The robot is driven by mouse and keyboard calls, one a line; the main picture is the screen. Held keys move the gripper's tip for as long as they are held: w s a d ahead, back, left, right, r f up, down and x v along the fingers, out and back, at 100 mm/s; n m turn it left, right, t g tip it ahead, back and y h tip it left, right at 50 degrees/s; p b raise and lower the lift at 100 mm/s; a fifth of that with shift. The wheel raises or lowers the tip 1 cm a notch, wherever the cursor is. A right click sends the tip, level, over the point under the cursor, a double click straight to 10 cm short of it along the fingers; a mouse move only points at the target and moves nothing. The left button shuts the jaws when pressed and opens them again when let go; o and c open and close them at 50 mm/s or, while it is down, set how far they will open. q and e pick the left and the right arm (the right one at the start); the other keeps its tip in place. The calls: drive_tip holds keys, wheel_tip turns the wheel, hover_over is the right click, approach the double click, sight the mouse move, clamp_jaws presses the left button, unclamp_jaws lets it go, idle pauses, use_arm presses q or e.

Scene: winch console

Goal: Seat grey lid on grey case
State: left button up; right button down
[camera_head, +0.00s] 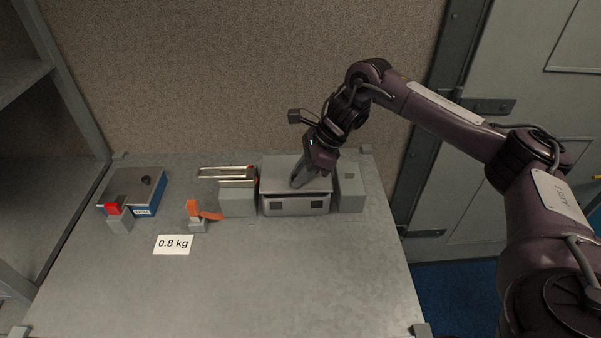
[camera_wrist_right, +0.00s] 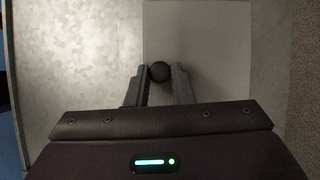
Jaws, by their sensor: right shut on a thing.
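The grey case (camera_head: 296,209) stands on the table towards its back right, with two dark square patches on its front. The grey lid (camera_head: 279,167) lies over the top of the case; I cannot tell whether its edges are flush all round. In the right wrist view the lid (camera_wrist_right: 205,45) is a plain pale panel with a round black knob (camera_wrist_right: 159,71). My right gripper (camera_head: 297,184) comes down onto the lid from above and is shut on the knob, with a fingertip on each side (camera_wrist_right: 160,74). My left gripper is out of view.
Grey blocks (camera_head: 238,201) (camera_head: 351,193) flank the case closely. A metal-railed item (camera_head: 228,173) lies behind the left block. Further left are an orange-topped clip (camera_head: 194,209), a blue box (camera_head: 146,190), a red-topped block (camera_head: 119,222) and a "0.8 kg" card (camera_head: 173,244). The table front is clear.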

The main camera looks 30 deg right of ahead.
drive_tip(key=shift+f+b, duration=0.8)
drive_tip(key=shift+f, duration=0.2)
idle(0.8)
drive_tip(key=c, duration=1.2)
unclamp_jaws()
drive_tip(key=v, duration=0.7)
drive_tip(key=shift+a, duration=0.1)
drive_tip(key=shift+s+d+r, duration=0.1)
drive_tip(key=shift+d+r, duration=0.1)
drive_tip(key=shift+r, duration=0.2)
